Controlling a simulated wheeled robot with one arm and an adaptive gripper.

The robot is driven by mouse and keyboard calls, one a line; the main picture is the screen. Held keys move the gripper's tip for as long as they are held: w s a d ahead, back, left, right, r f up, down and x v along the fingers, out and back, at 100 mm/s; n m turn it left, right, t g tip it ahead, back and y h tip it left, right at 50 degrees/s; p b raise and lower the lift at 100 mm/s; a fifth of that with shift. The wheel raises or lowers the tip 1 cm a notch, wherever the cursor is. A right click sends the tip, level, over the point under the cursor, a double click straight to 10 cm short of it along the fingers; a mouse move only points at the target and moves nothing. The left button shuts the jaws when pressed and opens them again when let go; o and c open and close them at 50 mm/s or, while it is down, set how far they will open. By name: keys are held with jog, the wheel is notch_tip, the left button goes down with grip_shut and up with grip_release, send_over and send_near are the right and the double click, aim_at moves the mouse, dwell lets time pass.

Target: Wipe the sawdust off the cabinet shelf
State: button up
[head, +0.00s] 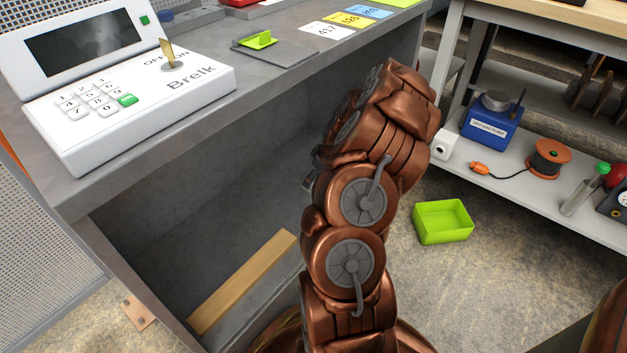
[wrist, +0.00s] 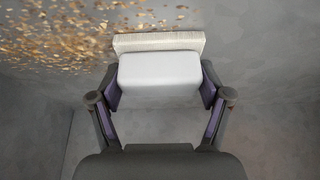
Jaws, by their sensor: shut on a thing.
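In the wrist view, my gripper (wrist: 160,88) is shut on a white brush or block (wrist: 158,72) with a pale, ridged far edge that looks like bristles. Sawdust (wrist: 75,35) lies as tan flakes over the grey surface at the upper left, reaching up to the left end of the held tool. The surface to the right of the tool looks bare. In the head view, the grey cabinet (head: 225,165) is open at the front, and my arm reaches into it. My gripper, the tool and the sawdust are hidden there.
A wooden strip (head: 242,282) lies in the cabinet's lower part. A white keypad device (head: 140,95) stands on the cabinet top. A green bin (head: 443,222) sits on the floor to the right. A blue box (head: 491,122) and a cable reel (head: 548,158) stand on a neighbouring low shelf.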

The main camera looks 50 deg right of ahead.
jog(key=shift+w+d+b, duration=0.1)
jog(key=shift+d+b, duration=0.2)
jog(key=shift+d, duration=0.55)
jog(key=shift+w+d+f+b, duration=0.1)
jog(key=shift+d+b, duration=0.6)
jog(key=shift+d, duration=0.35)
jog(key=shift+w+d+f+b, duration=0.1)
jog(key=shift+d+b, duration=0.6)
jog(key=shift+d, duration=0.35)
jog(key=shift+d+r+b, duration=0.15)
jog(key=shift+d+b, duration=0.3)
jog(key=shift+d, duration=0.25)
jog(key=shift+d+r+b, duration=0.1)
jog(key=shift+d+b, duration=0.35)
jog(key=shift+d, duration=0.2)
jog(key=shift+w+d+f+b, duration=0.1)
jog(key=shift+d+f+b, duration=0.05)
jog(key=shift+d+b, duration=0.5)
jog(key=shift+w+d+f+b, duration=0.15)
jog(key=shift+d+b, duration=0.25)
jog(key=shift+d, duration=0.3)
jog(key=shift+d+b, duration=0.5)
jog(key=shift+d, duration=0.55)
jog(key=shift+w+d+r, duration=0.1)
jog(key=shift+d+r, duration=0.05)
jog(key=shift+d, duration=1.2)
jog(key=shift+w+d+r, duration=0.1)
jog(key=shift+d+r, duration=0.05)
jog(key=shift+d, duration=1.15)
